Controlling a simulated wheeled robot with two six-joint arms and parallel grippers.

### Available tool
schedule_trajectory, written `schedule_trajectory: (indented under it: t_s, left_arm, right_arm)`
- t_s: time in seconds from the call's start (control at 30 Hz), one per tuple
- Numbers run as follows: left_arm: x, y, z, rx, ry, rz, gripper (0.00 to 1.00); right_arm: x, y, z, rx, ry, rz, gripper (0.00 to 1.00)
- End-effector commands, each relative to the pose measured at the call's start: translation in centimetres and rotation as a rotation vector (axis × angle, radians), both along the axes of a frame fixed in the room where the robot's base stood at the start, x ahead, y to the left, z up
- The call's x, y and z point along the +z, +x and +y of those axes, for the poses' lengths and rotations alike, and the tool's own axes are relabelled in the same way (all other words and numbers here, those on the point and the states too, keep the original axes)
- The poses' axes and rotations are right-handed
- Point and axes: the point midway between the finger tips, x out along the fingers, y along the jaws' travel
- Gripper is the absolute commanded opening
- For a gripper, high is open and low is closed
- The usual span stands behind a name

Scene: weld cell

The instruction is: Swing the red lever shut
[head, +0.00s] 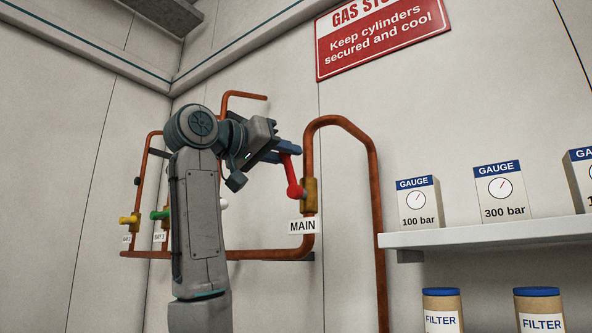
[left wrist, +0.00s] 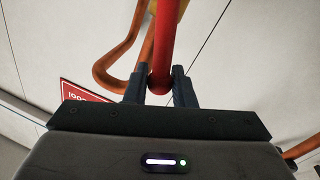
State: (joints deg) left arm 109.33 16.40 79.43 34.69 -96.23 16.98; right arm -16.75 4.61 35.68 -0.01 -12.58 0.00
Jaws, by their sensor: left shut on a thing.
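The red lever (head: 293,178) is on the brass valve body (head: 310,195) of the copper pipe above the MAIN label (head: 302,227). It points up and slightly left from its pivot. My left gripper (head: 288,147) is at the lever's upper end. In the left wrist view the red lever (left wrist: 165,45) runs down between the two dark fingers (left wrist: 160,88), and its rounded end lies between the fingertips. The fingers are shut on it. My right gripper is in neither view.
A yellow lever (head: 128,220) and a green lever (head: 159,215) are on thinner pipes at the left. My left arm hides part of the pipework. A shelf (head: 480,236) with gauge boxes juts out at the right, with filter canisters (head: 441,310) below. A red sign (head: 380,38) hangs above.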

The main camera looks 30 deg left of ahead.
Motion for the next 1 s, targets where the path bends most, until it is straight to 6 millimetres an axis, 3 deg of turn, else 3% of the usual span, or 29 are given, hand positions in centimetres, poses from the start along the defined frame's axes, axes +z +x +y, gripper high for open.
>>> schedule_trajectory:
  t_s: [0.03,0.2,0.5,1.0]
  left_arm:
    - [-0.9,-0.1,0.5,0.002,-0.047,0.006,0.00]
    - [-1.4,0.0,1.7,0.002,-0.207,0.032,0.00]
    - [-2.9,0.2,3.5,0.001,-0.489,0.071,0.00]
    - [-6.2,0.5,5.4,-0.002,-0.949,0.137,0.00]
  right_arm:
    - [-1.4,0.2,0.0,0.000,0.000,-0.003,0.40]
    - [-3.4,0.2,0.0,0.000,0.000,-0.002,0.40]
    - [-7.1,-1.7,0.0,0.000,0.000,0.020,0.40]
    - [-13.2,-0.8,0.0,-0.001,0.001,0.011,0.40]
